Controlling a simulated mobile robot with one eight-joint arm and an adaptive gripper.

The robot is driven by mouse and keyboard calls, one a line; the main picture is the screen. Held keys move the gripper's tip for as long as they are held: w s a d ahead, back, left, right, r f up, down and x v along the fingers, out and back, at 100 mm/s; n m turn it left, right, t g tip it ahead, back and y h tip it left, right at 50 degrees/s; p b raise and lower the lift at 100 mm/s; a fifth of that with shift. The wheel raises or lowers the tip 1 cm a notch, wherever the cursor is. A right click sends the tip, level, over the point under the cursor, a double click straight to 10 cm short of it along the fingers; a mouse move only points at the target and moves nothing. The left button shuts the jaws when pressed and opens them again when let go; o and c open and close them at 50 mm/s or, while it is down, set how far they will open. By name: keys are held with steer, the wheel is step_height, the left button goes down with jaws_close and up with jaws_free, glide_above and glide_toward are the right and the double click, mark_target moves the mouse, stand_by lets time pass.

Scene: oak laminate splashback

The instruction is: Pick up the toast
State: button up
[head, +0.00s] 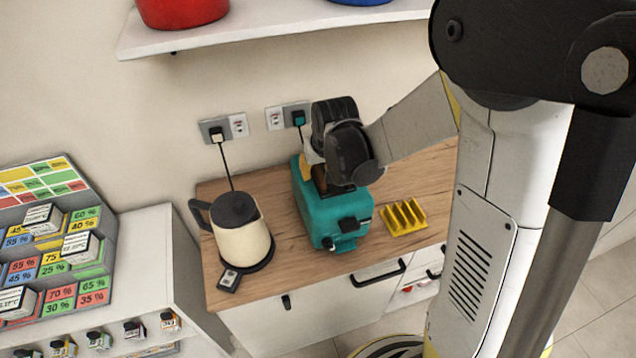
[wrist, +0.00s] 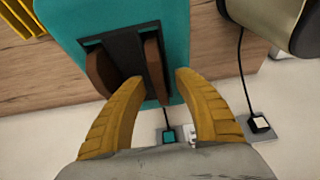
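The teal toaster (head: 330,217) stands on the wooden counter, and its top fills the upper middle of the wrist view (wrist: 185,35). Two brown slices of toast stick up from its dark slots in the wrist view: a left slice (wrist: 100,72) and a right slice (wrist: 154,70). In the head view brown toast (head: 320,181) shows partly under my wrist. My gripper (wrist: 159,77) is open, its yellow fingers curving down toward the toaster. The right slice lies between the two fingertips in the picture; I cannot tell whether either finger touches it.
A cream kettle (head: 243,243) stands left of the toaster. A yellow toast rack (head: 404,218) stands to its right. Wall sockets (head: 288,115) with plugged cords are behind. A white shelf (head: 270,28) with a red pot (head: 182,8) hangs above.

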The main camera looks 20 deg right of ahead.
steer(key=shift+f+b, duration=0.25)
steer(key=shift+b, duration=0.05)
stand_by(0.4)
jaws_close()
